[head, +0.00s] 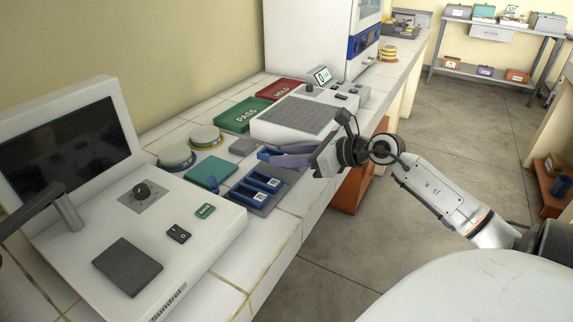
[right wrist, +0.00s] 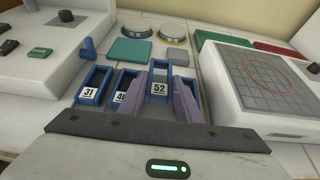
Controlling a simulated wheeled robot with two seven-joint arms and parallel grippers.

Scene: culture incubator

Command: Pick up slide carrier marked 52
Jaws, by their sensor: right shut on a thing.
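The slide carrier marked 52 (right wrist: 160,70) is a blue, open-framed carrier with a white label, seen between my right gripper's fingers in the right wrist view. In the head view its blue end (head: 264,153) shows at the fingertips, and the fingers hide the rest. My right gripper (right wrist: 166,100) is shut on it; it also shows in the head view (head: 281,156). I cannot tell whether the carrier is clear of its support. The carrier marked 31 (right wrist: 90,84) and another one, perhaps marked 46 (right wrist: 121,88), stand to its left. My left gripper is not in view.
A white instrument with a gridded plate (head: 305,114) stands beyond my gripper, near a green PASS tray (head: 243,115) and a red HOLD tray (head: 281,89). A teal box (head: 209,172) and round stacked items (head: 176,156) lie nearby. A white console with a screen (head: 70,150) fills the left.

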